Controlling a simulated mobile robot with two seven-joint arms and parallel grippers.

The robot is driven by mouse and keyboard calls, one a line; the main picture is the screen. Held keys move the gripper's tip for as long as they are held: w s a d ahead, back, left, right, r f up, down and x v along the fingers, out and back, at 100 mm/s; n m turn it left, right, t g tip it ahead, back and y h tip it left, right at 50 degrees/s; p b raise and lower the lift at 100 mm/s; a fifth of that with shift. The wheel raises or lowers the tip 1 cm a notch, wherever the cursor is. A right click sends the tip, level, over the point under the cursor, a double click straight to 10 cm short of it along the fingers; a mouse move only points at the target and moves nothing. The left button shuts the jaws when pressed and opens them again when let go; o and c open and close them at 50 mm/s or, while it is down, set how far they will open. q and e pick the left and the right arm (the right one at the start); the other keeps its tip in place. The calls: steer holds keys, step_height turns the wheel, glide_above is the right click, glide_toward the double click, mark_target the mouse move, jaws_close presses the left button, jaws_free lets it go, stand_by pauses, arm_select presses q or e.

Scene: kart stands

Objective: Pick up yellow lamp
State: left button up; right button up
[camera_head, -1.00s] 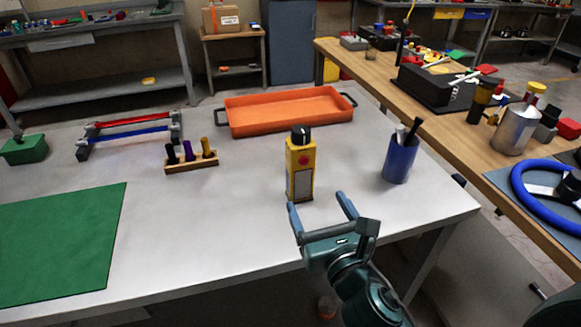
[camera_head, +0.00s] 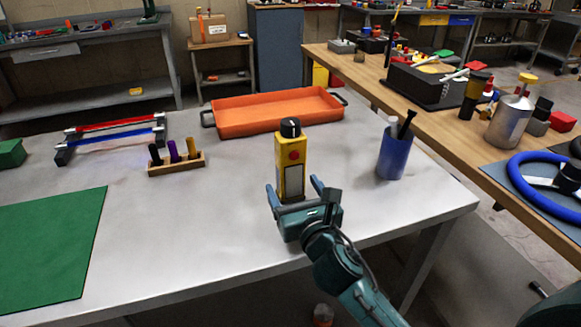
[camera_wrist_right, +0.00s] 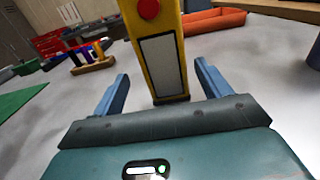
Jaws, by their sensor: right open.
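The yellow lamp (camera_head: 291,160) stands upright on the grey table, with a black knob on top, a red button and a pale panel on its front. My right gripper (camera_head: 295,187) is open at the lamp's base, with a finger on either side of it. In the right wrist view the lamp (camera_wrist_right: 158,50) rises between the two blue fingertips of the gripper (camera_wrist_right: 160,82), with visible gaps on both sides. Its top is cut off there. My left gripper is not in view.
An orange tray (camera_head: 232,125) lies behind the lamp. A blue pen cup (camera_head: 395,157) stands to the right. A wooden holder (camera_head: 177,168) with three small pieces is to the left. A green mat (camera_head: 50,240) covers the front left.

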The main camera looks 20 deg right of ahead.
mark_target(294, 183)
steer(key=w, duration=0.4)
steer(key=shift+w+d+f, duration=0.2)
steer(key=shift+w, duration=0.1)
steer(key=c, duration=1.2)
steer(key=shift+r, duration=0.1)
steer(key=shift+c, duration=0.5)
